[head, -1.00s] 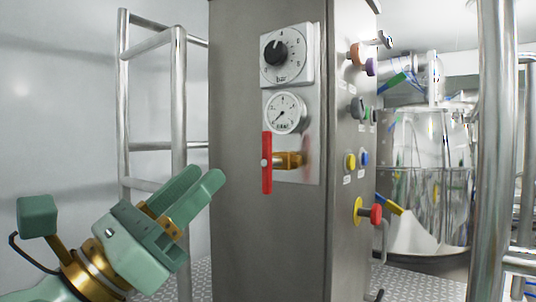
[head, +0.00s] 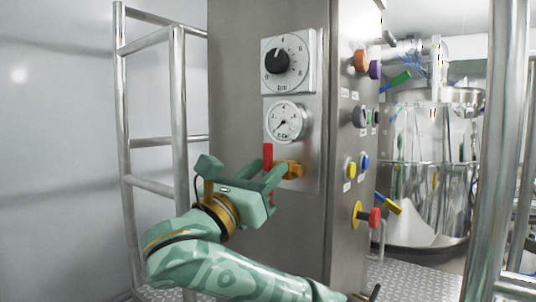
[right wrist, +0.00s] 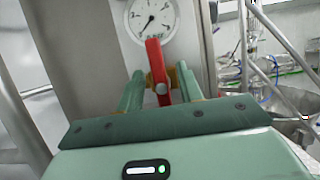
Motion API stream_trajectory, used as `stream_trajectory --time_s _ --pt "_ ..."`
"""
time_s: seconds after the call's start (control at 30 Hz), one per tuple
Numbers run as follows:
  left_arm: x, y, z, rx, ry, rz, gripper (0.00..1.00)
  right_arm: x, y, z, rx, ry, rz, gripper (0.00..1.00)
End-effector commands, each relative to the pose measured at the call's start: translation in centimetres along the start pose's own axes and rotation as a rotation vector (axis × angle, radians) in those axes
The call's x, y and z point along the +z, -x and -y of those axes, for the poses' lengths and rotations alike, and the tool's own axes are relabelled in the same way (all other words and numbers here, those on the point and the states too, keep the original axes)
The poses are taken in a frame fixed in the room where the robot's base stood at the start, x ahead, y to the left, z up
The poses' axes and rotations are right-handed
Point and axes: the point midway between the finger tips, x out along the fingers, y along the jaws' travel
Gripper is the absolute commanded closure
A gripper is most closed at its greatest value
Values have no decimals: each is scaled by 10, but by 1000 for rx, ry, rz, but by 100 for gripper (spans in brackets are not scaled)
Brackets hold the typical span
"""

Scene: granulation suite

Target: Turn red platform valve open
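The red valve handle (head: 267,156) is upright on a brass valve body (head: 292,170) on the front of a grey steel cabinet. Its lower part is hidden behind my right gripper (head: 268,170) in the head view. In the right wrist view the red handle (right wrist: 157,66) stands between the two green fingers of my right gripper (right wrist: 160,84). The fingers are open, with a visible gap on each side of the handle. My left gripper is not in view.
A pressure gauge (head: 287,122) and a black dial (head: 283,60) sit above the valve. Coloured knobs, including a yellow one (head: 350,168), line the cabinet's right side. Steel railings (head: 180,110) stand to the left and right. A steel vessel (head: 430,150) is behind.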

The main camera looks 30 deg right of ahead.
Motion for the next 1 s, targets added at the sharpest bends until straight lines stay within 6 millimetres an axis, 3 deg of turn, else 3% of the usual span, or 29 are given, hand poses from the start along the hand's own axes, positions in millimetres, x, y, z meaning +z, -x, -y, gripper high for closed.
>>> stream_trajectory --time_s 0.1,0.4,0.43,0.57,1.0 --pt "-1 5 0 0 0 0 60 1 -10 0 -2 -1 1 64" --pt "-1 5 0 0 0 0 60 -1 -13 0 -1 -1 0 64" --pt "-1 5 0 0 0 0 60 -1 -13 0 -1 -1 0 66" --pt "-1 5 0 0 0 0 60 -1 -12 0 -1 -1 0 100" --pt "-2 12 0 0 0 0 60 0 -13 -1 25 58 -2 100"
